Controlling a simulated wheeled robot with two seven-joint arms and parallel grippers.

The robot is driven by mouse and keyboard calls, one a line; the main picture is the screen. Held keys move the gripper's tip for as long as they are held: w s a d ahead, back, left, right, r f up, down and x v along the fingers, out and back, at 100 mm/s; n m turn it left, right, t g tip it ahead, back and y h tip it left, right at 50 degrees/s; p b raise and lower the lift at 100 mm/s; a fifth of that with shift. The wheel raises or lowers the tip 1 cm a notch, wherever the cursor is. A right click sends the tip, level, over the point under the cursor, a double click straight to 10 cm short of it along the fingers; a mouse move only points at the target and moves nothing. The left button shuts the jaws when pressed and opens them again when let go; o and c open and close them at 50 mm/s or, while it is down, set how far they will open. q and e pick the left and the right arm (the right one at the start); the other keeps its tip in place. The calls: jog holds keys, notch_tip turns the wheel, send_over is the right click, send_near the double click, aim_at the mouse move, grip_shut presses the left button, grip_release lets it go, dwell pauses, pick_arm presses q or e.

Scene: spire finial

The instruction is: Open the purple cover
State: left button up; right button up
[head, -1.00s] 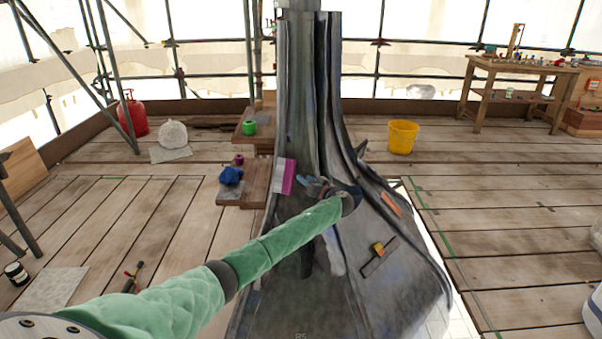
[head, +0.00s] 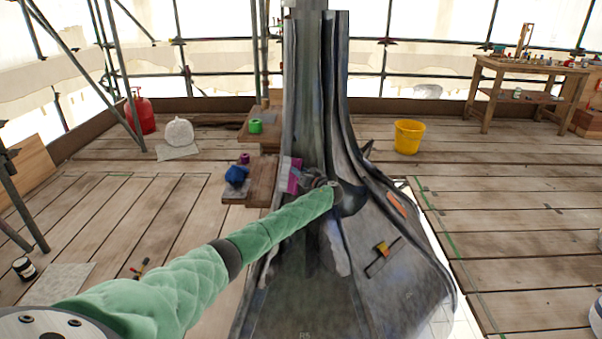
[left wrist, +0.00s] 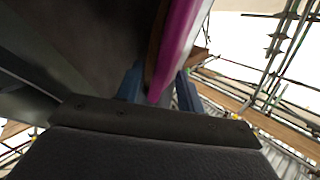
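The purple cover (head: 295,176) is a small flat panel, purple with a paler part at its left, on the left side of the dark grey spire (head: 303,280). My left gripper (head: 308,180) is right beside it, at its right edge. In the left wrist view the purple cover (left wrist: 178,45) shows edge-on and reaches down between the two blue fingers of my left gripper (left wrist: 158,92). The fingers are apart, with a narrow gap visible on either side of the panel. The gripper body hides part of the cover in the head view. My right gripper is not in view.
The spire flares out below my left arm. An orange piece (head: 397,206) and a yellow-handled tool (head: 382,249) are on its right slope. Wooden blocks with a blue item (head: 236,176) stand left of it. A yellow bucket (head: 408,136) stands behind right.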

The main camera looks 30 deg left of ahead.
pick_arm(q)
grip_shut()
jog(key=shift+r, duration=0.1)
jog(key=shift+s, duration=0.1)
